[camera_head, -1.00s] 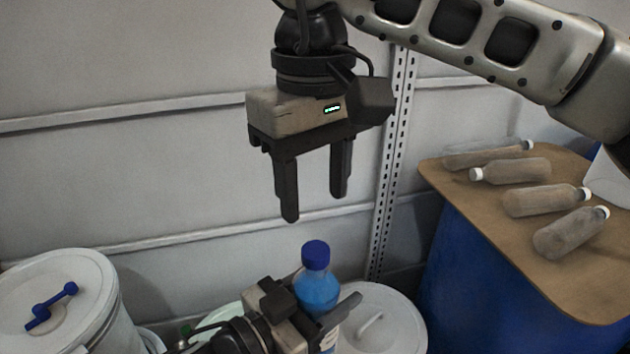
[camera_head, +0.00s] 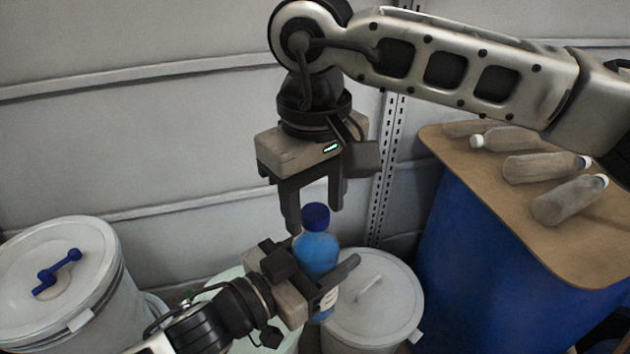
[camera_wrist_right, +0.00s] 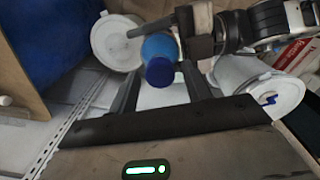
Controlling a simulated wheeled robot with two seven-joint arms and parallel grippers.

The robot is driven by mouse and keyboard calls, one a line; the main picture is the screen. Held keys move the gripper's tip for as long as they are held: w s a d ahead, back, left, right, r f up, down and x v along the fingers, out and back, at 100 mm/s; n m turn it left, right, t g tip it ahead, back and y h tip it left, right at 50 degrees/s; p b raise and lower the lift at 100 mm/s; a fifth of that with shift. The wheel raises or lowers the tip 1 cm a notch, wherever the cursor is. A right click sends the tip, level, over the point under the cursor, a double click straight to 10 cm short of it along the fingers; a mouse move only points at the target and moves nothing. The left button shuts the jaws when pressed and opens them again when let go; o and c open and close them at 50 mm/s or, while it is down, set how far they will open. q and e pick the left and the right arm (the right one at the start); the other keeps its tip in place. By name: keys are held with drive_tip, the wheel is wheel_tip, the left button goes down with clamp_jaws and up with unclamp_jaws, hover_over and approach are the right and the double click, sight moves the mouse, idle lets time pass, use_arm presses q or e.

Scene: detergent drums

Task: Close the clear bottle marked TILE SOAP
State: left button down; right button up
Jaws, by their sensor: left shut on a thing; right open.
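The clear bottle (camera_head: 318,252) holds blue liquid and has a blue cap (camera_head: 316,216) on its neck. A white label shows low on it, but its words cannot be read. My left gripper (camera_head: 324,272) is shut on the bottle body and holds it roughly upright. My right gripper (camera_head: 315,220) points down over the bottle, open, with its fingertips at about the height of the cap. In the right wrist view, the cap (camera_wrist_right: 160,71) shows between the two open fingers, with gaps on both sides and no clear contact.
A white drum (camera_head: 75,315) with a blue handle stands at left. Another lidded white drum (camera_head: 375,300) is behind the bottle. At right, a brown board (camera_head: 480,175) on a blue drum (camera_head: 460,270) carries several capped bottles lying down. A pale wall is behind.

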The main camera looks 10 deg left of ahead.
drive_tip(key=c, duration=1)
drive_tip(key=shift+c, duration=0.2)
